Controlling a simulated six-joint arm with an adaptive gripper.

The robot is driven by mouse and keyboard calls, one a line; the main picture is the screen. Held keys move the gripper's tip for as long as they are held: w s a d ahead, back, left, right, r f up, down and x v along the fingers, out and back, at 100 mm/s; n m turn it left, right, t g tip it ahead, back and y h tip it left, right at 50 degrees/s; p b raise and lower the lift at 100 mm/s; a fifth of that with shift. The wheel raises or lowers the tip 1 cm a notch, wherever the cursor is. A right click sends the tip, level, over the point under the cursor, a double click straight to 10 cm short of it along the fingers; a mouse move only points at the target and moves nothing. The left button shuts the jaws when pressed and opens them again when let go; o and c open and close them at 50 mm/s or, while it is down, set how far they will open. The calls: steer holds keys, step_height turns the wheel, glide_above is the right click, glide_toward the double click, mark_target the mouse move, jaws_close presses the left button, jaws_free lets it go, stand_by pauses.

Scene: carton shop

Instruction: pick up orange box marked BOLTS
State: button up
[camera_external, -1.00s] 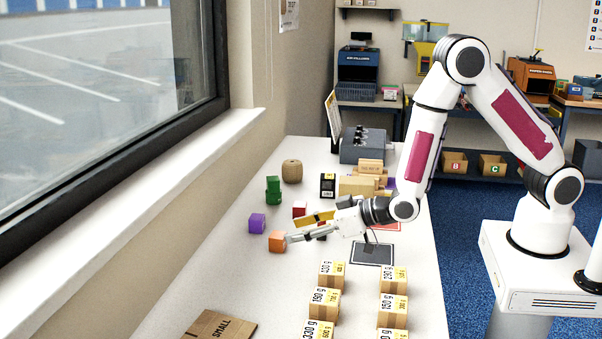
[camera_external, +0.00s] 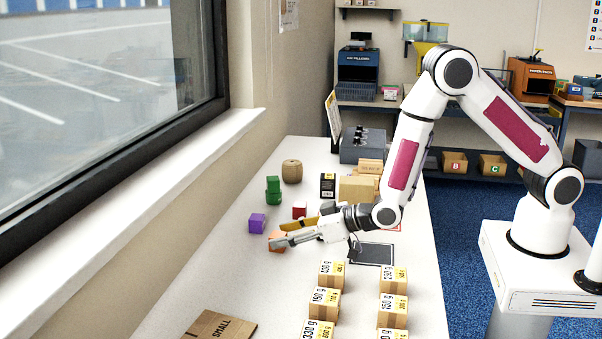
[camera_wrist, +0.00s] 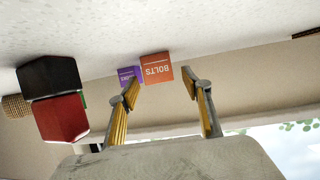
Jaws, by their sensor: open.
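The orange box marked BOLTS (camera_wrist: 157,68) is upside down in the wrist view, ahead of my gripper and between the lines of its two fingers. In the external view the orange box (camera_external: 275,243) stands on the white table, partly hidden behind my gripper's fingers. My gripper (camera_external: 279,235) is open and low over the table, its fingers pointing left at the box. The open fingers also show in the wrist view (camera_wrist: 160,92), with nothing between them. I cannot tell whether a finger touches the box.
A purple box (camera_external: 257,223) stands just beyond the orange one. Green blocks (camera_external: 273,190), a red box (camera_external: 299,209) and a barrel (camera_external: 292,171) stand farther back. Labelled cartons (camera_external: 331,275) stand in rows at the front. The table left of these cartons is mostly clear.

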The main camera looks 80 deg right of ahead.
steer(key=shift+x, duration=1.15)
steer(key=c, duration=1.3)
